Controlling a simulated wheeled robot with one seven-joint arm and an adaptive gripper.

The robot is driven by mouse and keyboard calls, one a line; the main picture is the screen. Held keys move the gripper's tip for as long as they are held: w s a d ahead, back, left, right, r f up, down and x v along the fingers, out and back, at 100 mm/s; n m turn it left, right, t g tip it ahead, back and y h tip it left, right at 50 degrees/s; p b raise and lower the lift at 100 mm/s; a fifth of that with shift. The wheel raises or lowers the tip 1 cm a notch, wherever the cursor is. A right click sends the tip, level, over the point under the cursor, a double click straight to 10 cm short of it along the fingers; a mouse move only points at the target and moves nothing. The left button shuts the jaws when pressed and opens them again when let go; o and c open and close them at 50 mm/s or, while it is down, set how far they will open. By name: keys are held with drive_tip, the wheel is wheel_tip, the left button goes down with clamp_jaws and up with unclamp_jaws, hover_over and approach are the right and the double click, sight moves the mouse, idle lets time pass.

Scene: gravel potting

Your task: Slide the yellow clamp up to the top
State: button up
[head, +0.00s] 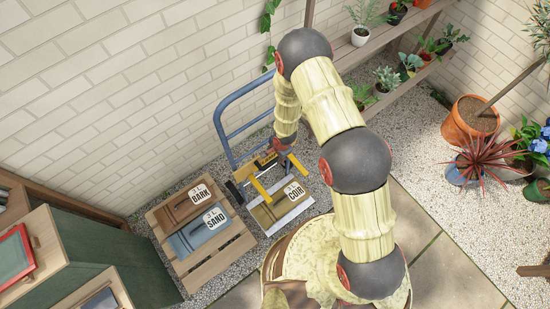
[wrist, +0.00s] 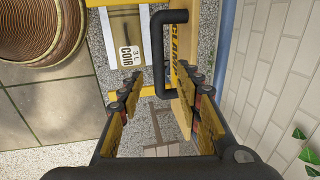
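The yellow clamp (wrist: 179,48), marked "CLAMP", is at upper centre right in the wrist view. Its black U-shaped handle (wrist: 157,55) stands out from it. My gripper (wrist: 160,80) is open, its fingers on either side of the handle's lower part in the picture. I see no clear contact. In the head view, yellow arms of the clamp (head: 260,187) reach forward from a blue hand truck (head: 222,132), at the height of the coir bag or above. My gripper (head: 266,158) is at the clamp there, and its fingertips are hard to make out.
The coir bag (head: 268,212) lies at the foot of the hand truck. A wooden pallet (head: 232,247) with bark and sand bags stands to the left. A brick wall (head: 110,90) is behind. Shelves with potted plants (head: 360,58) are at upper right.

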drive_tip(key=r, duration=0.3)
drive_tip(key=s+r, duration=0.1)
drive_tip(key=r, duration=0.1)
drive_tip(key=shift+d+r, duration=0.25)
drive_tip(key=shift+d, duration=0.05)
drive_tip(key=s+d+r+n+g+h, duration=0.2)
drive_tip(key=s+d+r+n+g, duration=0.1)
drive_tip(key=s+d+n, duration=0.4)
drive_tip(key=s+d+r+n+t+b, duration=0.1)
drive_tip(key=s+d+r+t+b, duration=0.1)
drive_tip(key=r, duration=1.1)
drive_tip(key=s+d+r+n+t+b, duration=0.2)
drive_tip(key=s+r, duration=0.5)
drive_tip(key=r, duration=0.7)
drive_tip(key=s+d+r+n+t+b, duration=0.1)
drive_tip(key=r+b, duration=0.5)
drive_tip(key=r, duration=0.8)
drive_tip(key=s+d+t, duration=0.1)
drive_tip(key=s+d, duration=0.1)
drive_tip(key=s, duration=0.1)
drive_tip(key=shift+s+d+t+y, duration=0.35)
drive_tip(key=shift+t+y, duration=0.05)
